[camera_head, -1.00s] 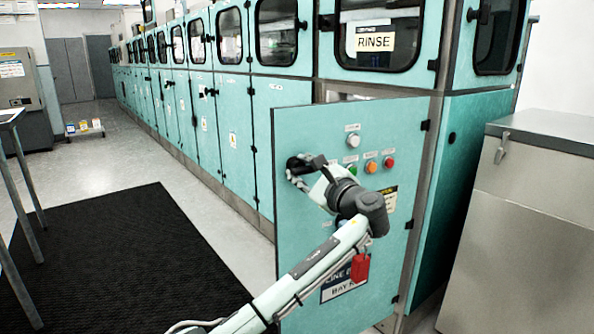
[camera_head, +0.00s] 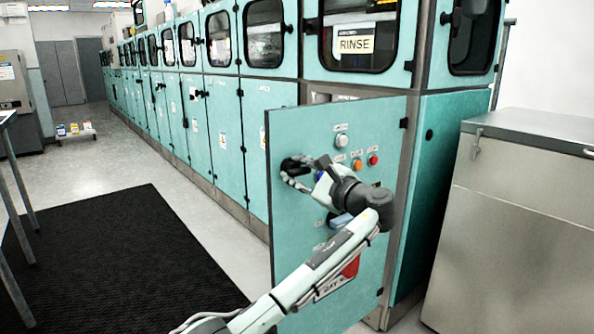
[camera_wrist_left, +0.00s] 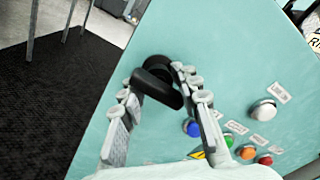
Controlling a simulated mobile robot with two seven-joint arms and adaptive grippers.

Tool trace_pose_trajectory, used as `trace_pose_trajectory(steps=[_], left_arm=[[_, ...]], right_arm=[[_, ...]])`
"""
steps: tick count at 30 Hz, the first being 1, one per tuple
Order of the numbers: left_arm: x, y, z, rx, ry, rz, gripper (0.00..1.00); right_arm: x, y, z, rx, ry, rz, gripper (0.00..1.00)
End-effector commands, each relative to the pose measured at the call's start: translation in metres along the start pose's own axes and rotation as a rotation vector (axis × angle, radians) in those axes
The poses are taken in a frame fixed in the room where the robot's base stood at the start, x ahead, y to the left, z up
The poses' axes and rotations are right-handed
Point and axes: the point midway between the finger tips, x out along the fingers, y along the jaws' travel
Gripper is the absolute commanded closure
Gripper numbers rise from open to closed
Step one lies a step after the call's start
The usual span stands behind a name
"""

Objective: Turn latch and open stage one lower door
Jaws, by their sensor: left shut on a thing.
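The stage one lower door (camera_head: 300,235) is a teal panel under the window marked RINSE. It stands ajar, swung out from the cabinet, with its hinges on the right. The black latch (camera_head: 292,166) is near the door's upper left edge; it also shows in the left wrist view (camera_wrist_left: 157,83), where its handle lies tilted. My left gripper (camera_head: 300,172) is at the latch, and in the left wrist view its fingers (camera_wrist_left: 152,100) are on either side of the handle, shut on it. My arm hides part of the door's lower face. My right gripper is not in view.
Colored buttons (camera_head: 357,164) sit on the door right of the latch. A steel cabinet (camera_head: 510,230) stands at the right. A table's legs (camera_head: 18,215) stand at the far left.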

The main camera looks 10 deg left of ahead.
Motion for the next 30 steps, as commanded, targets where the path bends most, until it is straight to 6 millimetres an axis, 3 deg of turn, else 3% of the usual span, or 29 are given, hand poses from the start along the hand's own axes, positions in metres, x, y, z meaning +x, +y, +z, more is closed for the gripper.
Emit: trace_pose_trajectory(steps=[3, 4, 7, 19, 30], left_arm=[[0.003, 0.008, -0.002, 0.015, -0.004, 0.016, 1.0], [0.003, 0.008, -0.002, 0.015, -0.004, 0.016, 0.65], [0.003, 0.007, -0.002, 0.013, -0.002, 0.014, 0.53], [-0.007, 0.002, -0.002, 0.004, 0.002, 0.005, 0.53], [-0.081, 0.003, -0.002, 0.006, 0.003, 0.007, 0.53]], right_arm=[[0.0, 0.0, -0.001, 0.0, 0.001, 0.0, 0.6], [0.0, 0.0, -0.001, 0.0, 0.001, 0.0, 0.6], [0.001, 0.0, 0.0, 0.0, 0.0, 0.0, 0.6], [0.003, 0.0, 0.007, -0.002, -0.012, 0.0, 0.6], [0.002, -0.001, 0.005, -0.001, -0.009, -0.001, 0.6]])
